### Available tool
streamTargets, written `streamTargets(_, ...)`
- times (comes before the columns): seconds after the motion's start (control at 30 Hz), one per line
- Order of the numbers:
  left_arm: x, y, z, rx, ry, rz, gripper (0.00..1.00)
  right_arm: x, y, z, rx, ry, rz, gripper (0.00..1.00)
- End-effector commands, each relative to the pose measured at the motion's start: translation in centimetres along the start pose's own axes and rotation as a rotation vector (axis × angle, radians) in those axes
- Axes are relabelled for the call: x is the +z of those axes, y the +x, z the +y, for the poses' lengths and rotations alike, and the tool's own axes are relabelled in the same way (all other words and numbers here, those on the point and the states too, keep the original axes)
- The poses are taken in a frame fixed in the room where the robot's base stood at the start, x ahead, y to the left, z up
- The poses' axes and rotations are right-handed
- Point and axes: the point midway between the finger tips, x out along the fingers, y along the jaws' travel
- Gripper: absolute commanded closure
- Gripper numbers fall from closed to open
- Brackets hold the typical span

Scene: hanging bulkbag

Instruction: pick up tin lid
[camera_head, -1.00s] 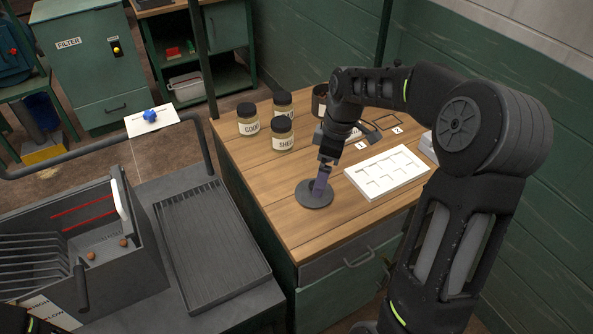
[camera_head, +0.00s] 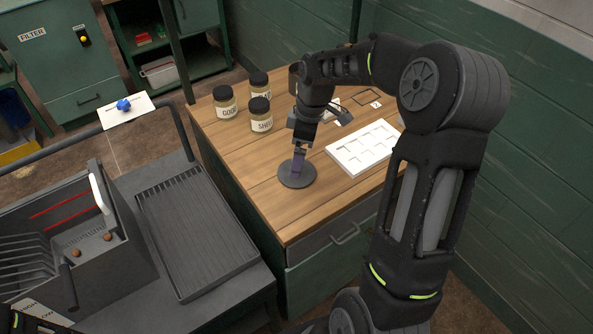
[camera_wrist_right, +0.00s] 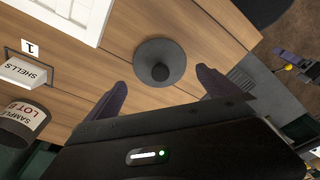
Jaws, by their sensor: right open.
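The tin lid is a dark grey disc (camera_head: 296,175) with a dark knob in its middle, lying flat on the wooden bench top near its front left edge. In the right wrist view the lid (camera_wrist_right: 160,62) lies ahead of the fingertips, with the knob between their lines. My right gripper (camera_head: 298,160) is above the lid, pointing down; in the right wrist view its two purple fingers (camera_wrist_right: 162,84) are apart and empty. Whether a fingertip touches the lid is unclear. Only a dark bit of my left arm (camera_head: 40,325) shows at the bottom left; its gripper is not seen.
Several labelled jars (camera_head: 261,114) stand at the back left of the bench. A white tray with compartments (camera_head: 364,148) lies right of the lid. A ribbed grey tray (camera_head: 197,232) and a dark slotted box (camera_head: 100,250) are on the lower left surface.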

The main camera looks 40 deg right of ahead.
Motion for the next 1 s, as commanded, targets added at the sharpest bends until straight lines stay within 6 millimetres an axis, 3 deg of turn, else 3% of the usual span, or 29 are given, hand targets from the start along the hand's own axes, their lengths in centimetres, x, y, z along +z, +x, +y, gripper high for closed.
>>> streamTargets(0.17,0.0,-0.3,0.1,-0.001,0.000,-0.001,0.19,0.0,0.6,-0.1,-0.002,0.000,-0.001,0.00)
streamTargets(0.5,0.2,-1.5,0.4,-0.005,-0.004,-0.005,0.19,-0.1,4.9,-0.1,-0.002,0.001,-0.001,0.00)
streamTargets(1.0,0.2,-1.4,0.4,-0.005,-0.004,-0.005,0.19,-0.2,5.2,-0.1,0.001,0.000,0.000,0.00)
